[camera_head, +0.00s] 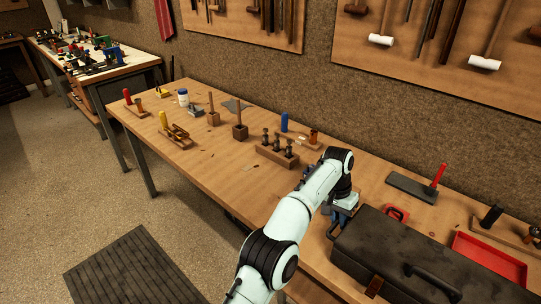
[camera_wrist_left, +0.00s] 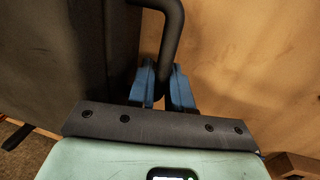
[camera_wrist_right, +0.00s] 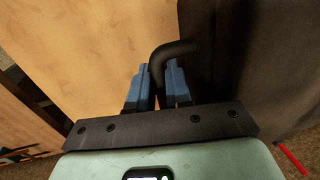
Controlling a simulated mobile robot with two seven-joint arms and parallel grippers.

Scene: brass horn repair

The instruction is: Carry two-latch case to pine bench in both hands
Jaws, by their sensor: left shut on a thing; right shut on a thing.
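The two-latch case (camera_head: 385,250) is a dark, worn box with a black top handle and a brown strap or latch on its front. It is at the right front of the pine bench (camera_head: 235,178); I cannot tell whether it rests on the top or hangs just above it. My left gripper (camera_head: 342,212) is at the case's left end. In the left wrist view its blue fingers (camera_wrist_left: 162,88) are shut on a black bar handle (camera_wrist_left: 170,35) beside the case. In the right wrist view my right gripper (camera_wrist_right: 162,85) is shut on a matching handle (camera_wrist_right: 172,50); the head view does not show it.
A red tray (camera_head: 490,262) lies close behind the case, with a red-handled tool on a dark plate (camera_head: 412,188) further back. A block of dark pegs (camera_head: 277,152) and several small tools stand along the bench. The bench's front middle is clear. A dark mat (camera_head: 135,270) lies on the floor.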

